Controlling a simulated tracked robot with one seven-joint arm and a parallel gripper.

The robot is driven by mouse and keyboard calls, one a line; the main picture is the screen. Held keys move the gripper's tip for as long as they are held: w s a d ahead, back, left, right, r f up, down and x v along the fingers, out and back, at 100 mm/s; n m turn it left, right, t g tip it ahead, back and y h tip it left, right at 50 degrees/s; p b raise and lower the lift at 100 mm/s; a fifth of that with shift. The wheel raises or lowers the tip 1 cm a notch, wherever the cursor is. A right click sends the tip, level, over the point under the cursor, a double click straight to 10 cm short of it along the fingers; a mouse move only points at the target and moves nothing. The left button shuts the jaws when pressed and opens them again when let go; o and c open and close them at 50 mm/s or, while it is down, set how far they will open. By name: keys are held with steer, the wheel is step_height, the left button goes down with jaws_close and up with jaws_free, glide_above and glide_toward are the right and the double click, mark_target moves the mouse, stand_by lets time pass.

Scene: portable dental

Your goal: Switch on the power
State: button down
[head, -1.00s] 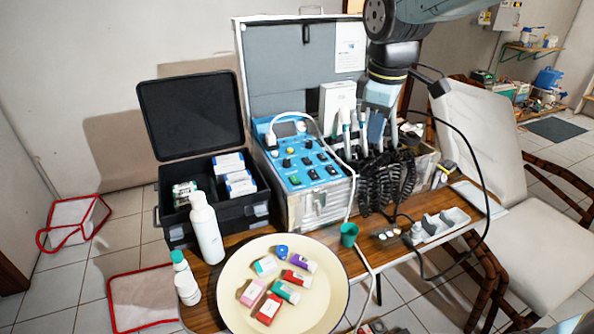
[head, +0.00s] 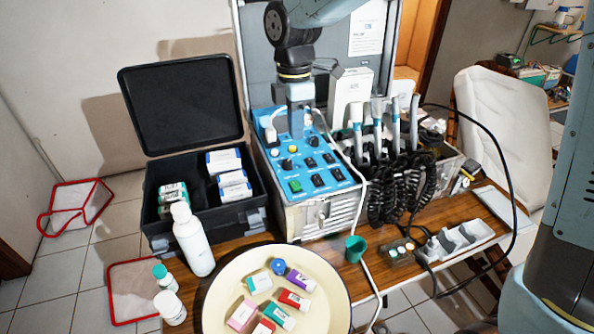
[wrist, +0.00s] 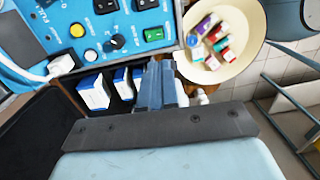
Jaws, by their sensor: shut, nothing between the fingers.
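The blue control panel (head: 335,172) tops the metal-cased dental unit (head: 335,215). It carries a green rocker switch (head: 295,186) near its front left corner, several black rocker switches (head: 311,162), a black knob (head: 287,164) and a yellow round button (head: 292,150). In the wrist view the green switch (wrist: 153,34) is just beyond my fingertips, and the yellow button (wrist: 77,31) is to the left. My gripper (head: 297,134) is shut and empty, pointing down over the back left of the panel, apparently above it. Its fingers (wrist: 155,72) hide part of the panel's back in the head view.
An open black case (head: 258,221) with boxes stands left of the unit. White bottles (head: 194,240) and a round cream tray (head: 222,315) lie in front. Dental handpieces (head: 378,125) with coiled black cords and a white box (head: 347,93) stand close on the right.

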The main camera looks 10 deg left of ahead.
steer(key=shift+w, duration=0.1)
steer(key=shift+a+f, duration=0.1)
steer(key=shift+f, duration=0.05)
glide_toward(296, 187)
steer(key=f, duration=0.7)
steer(key=shift+s+d, duration=0.2)
steer(key=shift+d, duration=0.1)
stand_by(0.3)
steer(key=shift+w+d+f, duration=0.1)
steer(key=shift+d, duration=0.05)
steer(key=shift+s+f, duration=0.1)
steer(key=shift+s, duration=0.1)
steer(key=shift+w+a, duration=0.1)
steer(key=shift+a, duration=0.15)
